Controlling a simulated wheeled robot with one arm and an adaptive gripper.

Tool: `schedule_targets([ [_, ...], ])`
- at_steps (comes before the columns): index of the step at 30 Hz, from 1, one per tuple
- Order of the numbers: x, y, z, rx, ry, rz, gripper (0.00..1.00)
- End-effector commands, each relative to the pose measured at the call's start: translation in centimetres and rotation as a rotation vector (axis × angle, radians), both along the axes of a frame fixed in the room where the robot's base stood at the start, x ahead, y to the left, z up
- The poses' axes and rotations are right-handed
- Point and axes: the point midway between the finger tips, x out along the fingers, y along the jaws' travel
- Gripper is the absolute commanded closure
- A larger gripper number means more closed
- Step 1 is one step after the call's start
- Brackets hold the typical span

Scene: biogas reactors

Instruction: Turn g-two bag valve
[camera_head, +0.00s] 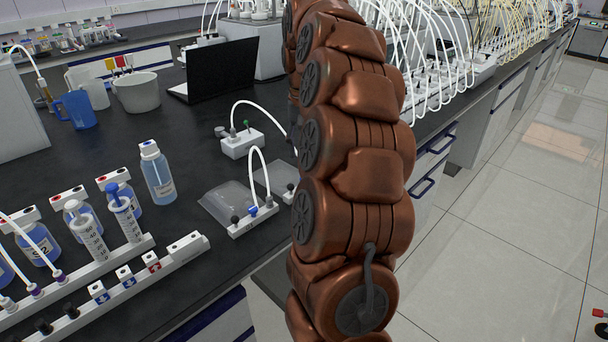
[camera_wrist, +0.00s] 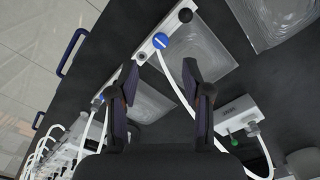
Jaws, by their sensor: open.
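In the wrist view, a white valve block (camera_wrist: 169,27) carries a blue knob (camera_wrist: 160,41) with a pale slot line and a black knob (camera_wrist: 185,15). A clear flat bag (camera_wrist: 208,48) lies beside it on the bench. No label can be read, so I cannot tell for sure that it is g-two. My gripper (camera_wrist: 159,68) is open, fingers apart. In this picture, the blue knob appears just past the gap between the fingertips; no contact shows. In the head view, my arm hides my gripper and part of a bag (camera_head: 281,174).
Another valve block (camera_head: 256,220) with a blue knob stands by its bag (camera_head: 227,202). White tubes arc over the blocks. A box with a green knob (camera_head: 240,144), bottles (camera_head: 157,172) and a laptop (camera_head: 222,70) stand on the bench.

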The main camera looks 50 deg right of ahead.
Motion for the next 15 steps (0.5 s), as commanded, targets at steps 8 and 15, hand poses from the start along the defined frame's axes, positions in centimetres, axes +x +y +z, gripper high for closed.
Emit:
schedule_targets([
  [8, -0.1, 0.1, -2.3, 0.001, 0.001, 0.003, 0.51],
  [15, -0.1, 0.1, -5.4, 0.003, 0.003, 0.002, 0.51],
])
